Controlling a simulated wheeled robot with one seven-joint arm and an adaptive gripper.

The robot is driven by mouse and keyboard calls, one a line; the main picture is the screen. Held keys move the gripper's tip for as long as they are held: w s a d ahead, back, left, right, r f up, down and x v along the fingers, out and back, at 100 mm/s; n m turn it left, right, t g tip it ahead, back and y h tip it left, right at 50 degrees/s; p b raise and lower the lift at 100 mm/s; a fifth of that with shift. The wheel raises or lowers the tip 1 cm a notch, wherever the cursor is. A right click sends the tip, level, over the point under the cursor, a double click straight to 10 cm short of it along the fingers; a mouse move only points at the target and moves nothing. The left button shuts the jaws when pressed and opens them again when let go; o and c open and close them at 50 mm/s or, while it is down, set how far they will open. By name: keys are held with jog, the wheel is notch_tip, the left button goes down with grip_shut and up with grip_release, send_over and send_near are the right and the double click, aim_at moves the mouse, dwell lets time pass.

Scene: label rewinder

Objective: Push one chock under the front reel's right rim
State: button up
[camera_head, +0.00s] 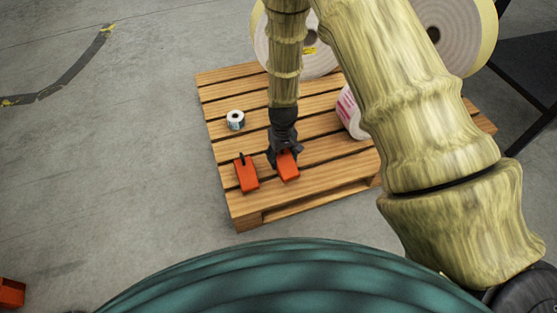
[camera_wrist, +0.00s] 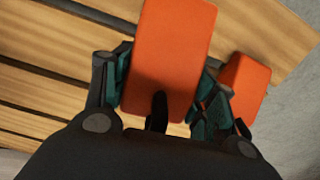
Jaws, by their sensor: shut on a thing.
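My gripper (camera_head: 284,152) is over the front part of the wooden pallet (camera_head: 246,216), shut on an orange chock (camera_head: 288,170). In the wrist view the held chock (camera_wrist: 168,50) sits between the two fingers, with a dark peg at its near end. I cannot tell whether it touches the boards. A second orange chock (camera_head: 246,175) lies just left of it on the pallet; it also shows in the wrist view (camera_wrist: 246,86). A large pale reel (camera_head: 275,50) stands at the back of the pallet, partly hidden by my arm. Its rim's contact with the boards is mostly hidden.
A small white roll (camera_head: 235,120) stands on the pallet's left side. A white and pink roll (camera_head: 349,113) lies right of my gripper, partly behind my arm. Another large reel (camera_head: 455,35) is at the upper right, near a black frame (camera_head: 525,70).

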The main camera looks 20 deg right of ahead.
aim_at(279, 158)
jog(key=shift+w+a+f, duration=0.1)
jog(key=shift+w+f, duration=0.05)
jog(key=shift+w, duration=0.55)
jog(key=shift+w+a+f+b, duration=0.1)
jog(key=shift+w+f+b, duration=0.15)
jog(key=shift+f+b, duration=0.35)
jog(key=shift+w+f+b, duration=0.25)
jog(key=shift+f+b, duration=0.2)
jog(key=shift+f, duration=0.45)
jog(key=shift+f, duration=0.15)
jog(key=o, duration=1.2)
jog(key=shift+f+b, duration=0.25)
jog(key=shift+b, duration=0.65)
